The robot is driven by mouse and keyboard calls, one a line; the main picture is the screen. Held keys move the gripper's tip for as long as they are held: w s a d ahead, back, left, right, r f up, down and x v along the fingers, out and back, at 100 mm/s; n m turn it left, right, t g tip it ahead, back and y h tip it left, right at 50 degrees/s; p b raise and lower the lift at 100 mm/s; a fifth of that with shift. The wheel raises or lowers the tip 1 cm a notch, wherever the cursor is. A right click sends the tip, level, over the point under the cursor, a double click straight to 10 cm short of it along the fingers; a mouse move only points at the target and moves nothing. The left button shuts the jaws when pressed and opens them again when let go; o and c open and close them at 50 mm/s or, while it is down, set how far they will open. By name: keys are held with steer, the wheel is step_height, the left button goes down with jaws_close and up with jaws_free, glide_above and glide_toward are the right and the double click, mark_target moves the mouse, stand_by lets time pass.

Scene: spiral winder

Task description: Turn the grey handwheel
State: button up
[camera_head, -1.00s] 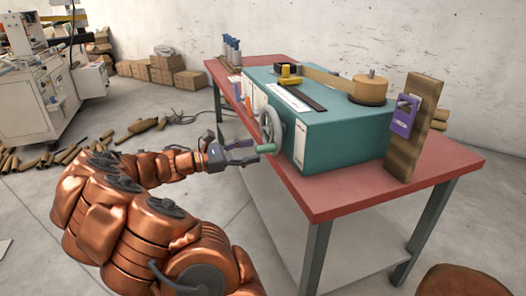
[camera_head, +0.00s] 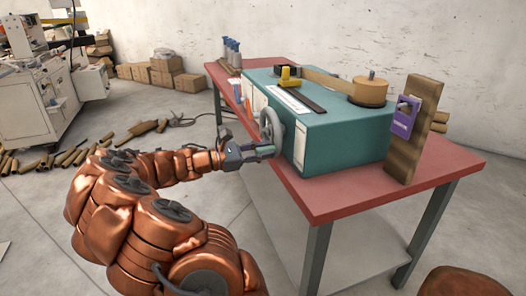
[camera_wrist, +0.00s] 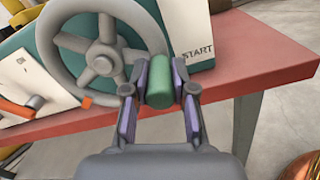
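The grey handwheel (camera_wrist: 105,58) is on the front of the teal machine (camera_head: 345,140); it also shows in the head view (camera_head: 269,128). A green crank handle (camera_wrist: 160,83) sticks out from the wheel's lower right rim toward my wrist camera. My gripper (camera_wrist: 161,88) has its two purple-padded fingers on either side of this handle, close against it, and looks shut on it. In the head view my gripper (camera_head: 258,151) covers part of the handle and the wheel's lower edge.
The red table (camera_head: 345,193) bears the machine. A wooden post (camera_head: 415,135) with a purple device (camera_head: 405,117) stands right. Cardboard tubes (camera_head: 75,156) lie on the floor.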

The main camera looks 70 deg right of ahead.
jaws_close()
steer(key=shift+r+p, duration=0.2)
steer(key=shift+p, duration=0.25)
